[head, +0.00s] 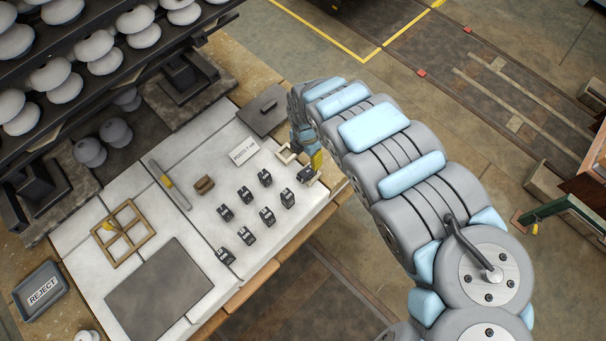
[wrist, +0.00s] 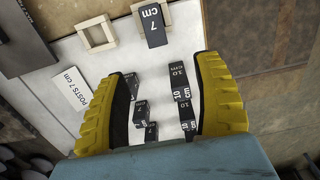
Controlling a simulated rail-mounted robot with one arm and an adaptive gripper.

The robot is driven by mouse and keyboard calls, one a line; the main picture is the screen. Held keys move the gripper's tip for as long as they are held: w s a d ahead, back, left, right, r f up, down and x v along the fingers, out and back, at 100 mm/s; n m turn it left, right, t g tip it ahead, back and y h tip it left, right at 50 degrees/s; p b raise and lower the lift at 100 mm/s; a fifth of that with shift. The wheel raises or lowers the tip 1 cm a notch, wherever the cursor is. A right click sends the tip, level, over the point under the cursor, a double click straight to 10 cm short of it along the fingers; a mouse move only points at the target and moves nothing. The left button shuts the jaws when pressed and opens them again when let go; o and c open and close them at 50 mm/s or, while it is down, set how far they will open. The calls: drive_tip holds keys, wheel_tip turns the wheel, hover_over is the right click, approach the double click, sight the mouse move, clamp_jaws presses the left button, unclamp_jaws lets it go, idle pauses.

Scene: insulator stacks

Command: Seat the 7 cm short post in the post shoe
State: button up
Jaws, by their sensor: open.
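A black post marked "7 cm" (wrist: 154,24) shows at the top of the wrist view, with pale wooden edging of a square frame around part of it. I cannot tell how deep it sits in that frame. A second pale wooden square frame (wrist: 97,34) beside it is empty; it also shows in the head view (head: 285,154). Which frame is the post shoe is not marked. My gripper (wrist: 161,66) is open and empty, its yellow fingers wide apart, with the "7 cm" post beyond its fingertips. In the head view my gripper (head: 312,158) is partly hidden by my arm.
Several black posts, some marked "10 cm" (wrist: 178,78), stand in rows on the white board (head: 205,232). A "POSTS 7 cm" card (head: 243,151) lies beside them. A brown block (head: 204,185), a divided wooden frame (head: 142,236) and a REJECT tray (head: 41,289) are further left.

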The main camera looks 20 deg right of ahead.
drive_tip(key=b, duration=0.5)
approach(307, 172)
drive_tip(key=f, duration=0.3)
drive_tip(key=a+f, duration=0.1)
drive_tip(key=f, duration=0.1)
drive_tip(key=shift+s+f, duration=0.2)
drive_tip(key=shift+s, duration=0.2)
drive_tip(key=shift+w+d+f, duration=0.15)
drive_tip(key=shift+w+f, duration=0.05)
drive_tip(key=shift+f, duration=0.85)
drive_tip(key=shift+w+d+f, duration=0.15)
drive_tip(key=shift+d+f, duration=0.05)
drive_tip(key=shift+f, duration=0.3)
drive_tip(key=shift+w+d+f, duration=0.15)
drive_tip(key=shift+f, duration=0.3)
drive_tip(key=shift+f+b, duration=0.3)
drive_tip(key=shift+f, duration=0.35)
drive_tip(key=shift+s+f, duration=0.1)
drive_tip(key=shift+f, duration=0.25)
clamp_jaws()
